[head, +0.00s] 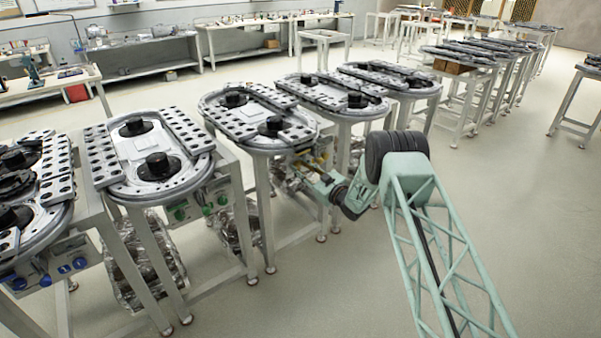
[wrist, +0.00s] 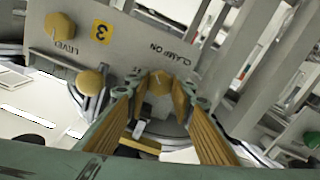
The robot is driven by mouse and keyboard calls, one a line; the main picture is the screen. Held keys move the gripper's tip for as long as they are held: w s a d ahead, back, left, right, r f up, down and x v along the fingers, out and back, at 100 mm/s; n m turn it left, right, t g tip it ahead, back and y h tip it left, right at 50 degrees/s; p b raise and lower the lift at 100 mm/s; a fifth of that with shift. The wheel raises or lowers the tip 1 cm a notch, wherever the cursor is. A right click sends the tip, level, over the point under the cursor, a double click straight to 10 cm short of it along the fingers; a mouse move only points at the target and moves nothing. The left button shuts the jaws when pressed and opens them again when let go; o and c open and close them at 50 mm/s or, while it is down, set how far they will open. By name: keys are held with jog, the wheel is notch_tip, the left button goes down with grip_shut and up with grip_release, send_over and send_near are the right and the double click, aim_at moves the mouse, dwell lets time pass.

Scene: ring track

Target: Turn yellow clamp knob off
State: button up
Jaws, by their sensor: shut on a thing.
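The yellow clamp knob (wrist: 160,83) is on a light grey control panel (wrist: 130,40) beside the print "CLAMP ON", which reads upside down in the wrist view. My gripper (wrist: 159,88) has its yellow-padded fingers on either side of this knob and is shut on it. In the head view my gripper (head: 300,166) reaches the panel below the third ring-track table (head: 262,140) from the left. The knob is too small there to tell apart from the fingers. The knob's exact turn is unclear.
Two more yellow knobs are on the panel: one by "LEVEL" (wrist: 60,26) and one nearer the fingers (wrist: 90,82). A yellow "3" sticker (wrist: 101,31) is between the labels. The floor (head: 545,215) at right is clear.

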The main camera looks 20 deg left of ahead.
jog(key=n+b, duration=0.2)
jog(key=n, duration=0.2)
jog(key=shift+n+b, duration=0.3)
jog(key=shift+b, duration=0.1)
jog(key=n, duration=0.4)
jog(key=shift+n, duration=0.4)
jog(key=shift+r, duration=0.1)
jog(key=o, duration=0.8)
jog(key=shift+o, duration=0.2)
jog(key=v, duration=1.2)
